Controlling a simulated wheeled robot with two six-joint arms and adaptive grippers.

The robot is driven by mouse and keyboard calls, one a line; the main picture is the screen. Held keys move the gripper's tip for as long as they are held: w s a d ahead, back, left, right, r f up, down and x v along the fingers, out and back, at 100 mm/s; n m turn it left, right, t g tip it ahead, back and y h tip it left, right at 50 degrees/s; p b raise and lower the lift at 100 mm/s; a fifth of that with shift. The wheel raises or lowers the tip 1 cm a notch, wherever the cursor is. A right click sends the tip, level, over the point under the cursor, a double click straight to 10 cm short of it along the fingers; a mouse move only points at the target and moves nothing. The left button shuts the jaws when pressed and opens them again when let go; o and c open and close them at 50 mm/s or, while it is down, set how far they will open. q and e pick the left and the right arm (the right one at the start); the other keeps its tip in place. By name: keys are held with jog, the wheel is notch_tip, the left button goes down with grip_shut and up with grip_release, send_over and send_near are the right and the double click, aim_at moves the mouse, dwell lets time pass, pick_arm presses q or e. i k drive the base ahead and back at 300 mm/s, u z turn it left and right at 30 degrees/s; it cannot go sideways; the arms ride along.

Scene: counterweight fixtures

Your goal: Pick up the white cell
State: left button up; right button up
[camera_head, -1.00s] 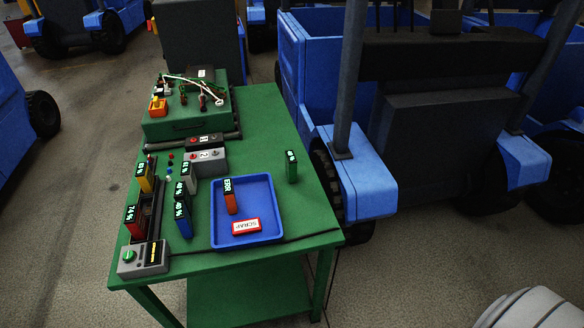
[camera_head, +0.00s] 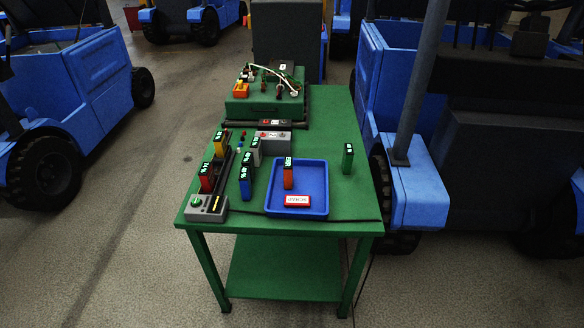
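The white cell (camera_head: 255,154) stands upright on the green table (camera_head: 332,231), behind the blue cell (camera_head: 246,180) and to the right of the dark charger rack. It is small and carries a dark display on top. No gripper shows in the head view. Near it, a yellow cell (camera_head: 220,145) and a red cell (camera_head: 206,178) stand in the rack.
A blue tray (camera_head: 318,207) holds an orange-red cell (camera_head: 288,175) and a red-and-white scrap label (camera_head: 297,201). A green cell (camera_head: 347,160) stands right of the tray. A grey two-button box (camera_head: 272,141) and green case (camera_head: 262,108) lie behind. Blue vehicles flank the table.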

aim_at(254, 147)
jog(key=z, duration=0.35)
jog(key=k, duration=0.75)
jog(key=u, duration=0.7)
jog(key=i, duration=1.45)
jog(key=z, duration=0.4)
